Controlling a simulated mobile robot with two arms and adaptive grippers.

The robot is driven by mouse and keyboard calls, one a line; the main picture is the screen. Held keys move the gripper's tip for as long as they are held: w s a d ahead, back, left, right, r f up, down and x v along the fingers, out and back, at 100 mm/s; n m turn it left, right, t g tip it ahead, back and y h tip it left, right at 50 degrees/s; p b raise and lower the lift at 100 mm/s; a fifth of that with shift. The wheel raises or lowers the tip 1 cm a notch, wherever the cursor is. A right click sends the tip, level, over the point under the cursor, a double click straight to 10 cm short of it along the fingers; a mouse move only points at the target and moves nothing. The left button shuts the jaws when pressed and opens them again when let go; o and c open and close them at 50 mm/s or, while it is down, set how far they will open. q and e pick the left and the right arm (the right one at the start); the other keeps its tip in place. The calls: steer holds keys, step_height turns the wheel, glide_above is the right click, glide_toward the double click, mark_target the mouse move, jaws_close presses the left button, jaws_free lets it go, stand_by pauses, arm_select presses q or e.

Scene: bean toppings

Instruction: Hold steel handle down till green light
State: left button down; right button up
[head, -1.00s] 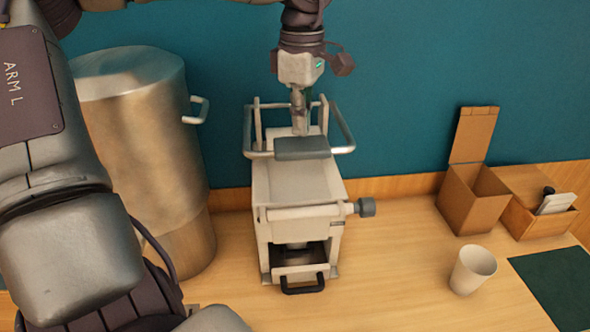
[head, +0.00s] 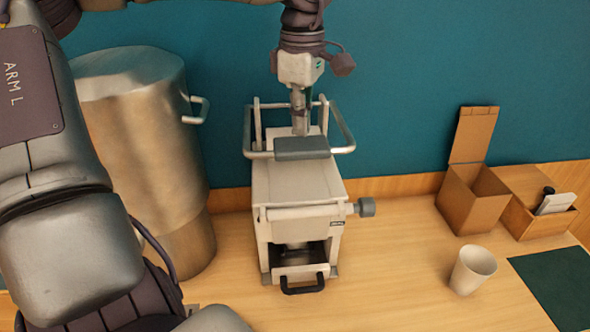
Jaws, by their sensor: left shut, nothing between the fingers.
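The steel handle (head: 343,131) is a bent tube frame on the top of the pale machine (head: 300,184), with a grey pad (head: 302,148) across its front. My left gripper (head: 300,131) points down over the pad, shut with nothing between its fingers. Its fingertips are at the pad's rear edge; I cannot tell whether they touch it. No green light shows on the machine's visible faces; a small green mark shows on my left wrist. My right gripper is not in view.
A tall steel pot (head: 140,140) with a side handle stands left of the machine. A dark knob (head: 365,207) sticks out on the machine's right. An open cardboard box (head: 471,200), a wooden tray (head: 545,219), a white cup (head: 472,270) and a dark green mat (head: 563,288) lie to the right.

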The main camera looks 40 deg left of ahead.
mark_target(301, 160)
arm_select(q)
steer(key=shift+f, duration=0.15)
steer(key=shift+f+b, duration=1.05)
steer(key=shift+f, duration=0.25)
steer(key=shift+f+b, duration=2.35)
steer(key=shift+f, duration=0.8)
steer(key=shift+r, duration=0.2)
steer(key=shift+r+p, duration=0.3)
steer(key=shift+p, duration=0.15)
step_height(301, 160, up, 11)
steer(key=p, duration=0.9)
steer(key=shift+r, duration=0.15)
